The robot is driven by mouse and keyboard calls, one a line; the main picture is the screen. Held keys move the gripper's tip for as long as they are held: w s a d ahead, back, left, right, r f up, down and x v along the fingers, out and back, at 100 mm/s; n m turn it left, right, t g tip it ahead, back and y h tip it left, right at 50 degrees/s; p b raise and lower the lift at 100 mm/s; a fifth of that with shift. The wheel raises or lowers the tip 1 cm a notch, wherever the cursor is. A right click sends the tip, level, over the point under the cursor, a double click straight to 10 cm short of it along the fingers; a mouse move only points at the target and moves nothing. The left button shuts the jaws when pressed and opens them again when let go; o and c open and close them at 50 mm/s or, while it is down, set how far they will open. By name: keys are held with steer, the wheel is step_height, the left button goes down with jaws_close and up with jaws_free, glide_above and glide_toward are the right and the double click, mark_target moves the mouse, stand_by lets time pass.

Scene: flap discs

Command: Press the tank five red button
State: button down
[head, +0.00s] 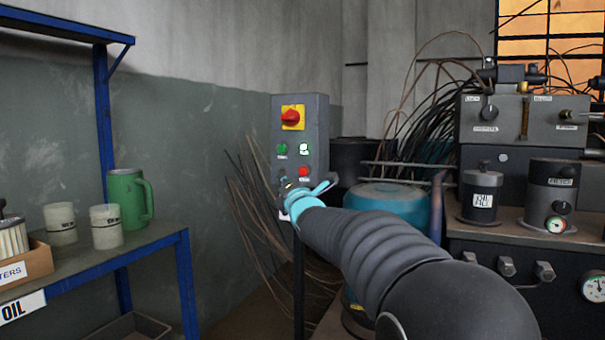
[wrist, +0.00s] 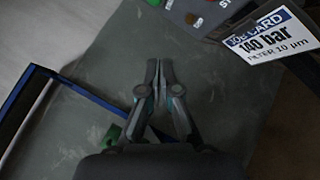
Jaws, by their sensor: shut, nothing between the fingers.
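A grey control box (head: 314,115) stands on a post near the middle of the head view. It carries a red knob on a yellow plate (head: 292,117), a green button (head: 282,149), a pale lit button (head: 304,148) and a red button (head: 303,172). The small labels are too blurred to read, so I cannot tell which is tank five. My gripper (head: 287,184) is in front of the box's lower part, partly hiding it, below and left of the red button. In the wrist view my gripper (wrist: 160,63) is shut and empty, apart from the panel's lower edge (wrist: 206,27).
A white card reading 140 bar (wrist: 268,42) is at the upper right in the wrist view. A blue shelf (head: 160,240) with a green jug (head: 128,198) stands left. A teal drum (head: 395,203) and dark machinery (head: 525,120) stand right. Loose cables hang behind the box.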

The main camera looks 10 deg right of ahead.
mark_target(300, 175)
steer(key=shift+w+d+p, duration=0.85)
steer(key=shift+w+p, duration=0.2)
steer(key=shift+w, duration=0.1)
steer(key=shift+w+d+p, duration=0.9)
steer(key=shift+w+p, duration=0.15)
steer(key=shift+w, duration=0.15)
steer(key=shift+w+d+p, duration=0.85)
steer(key=shift+w+p, duration=0.2)
steer(key=shift+w, duration=0.1)
steer(key=shift+w+d, duration=0.25)
steer(key=shift+w, duration=0.1)
steer(key=shift+w+d, duration=0.3)
steer(key=shift+w, duration=0.05)
steer(key=shift+s+a+f+b, duration=0.1)
steer(key=shift+s+b, duration=0.05)
steer(key=shift+b, duration=0.4)
steer(key=shift+s+a+b, duration=0.15)
steer(key=shift+s+b, duration=0.1)
steer(key=shift+b, duration=0.2)
steer(key=shift+s+a+b, duration=0.3)
steer(key=shift+b, duration=0.1)
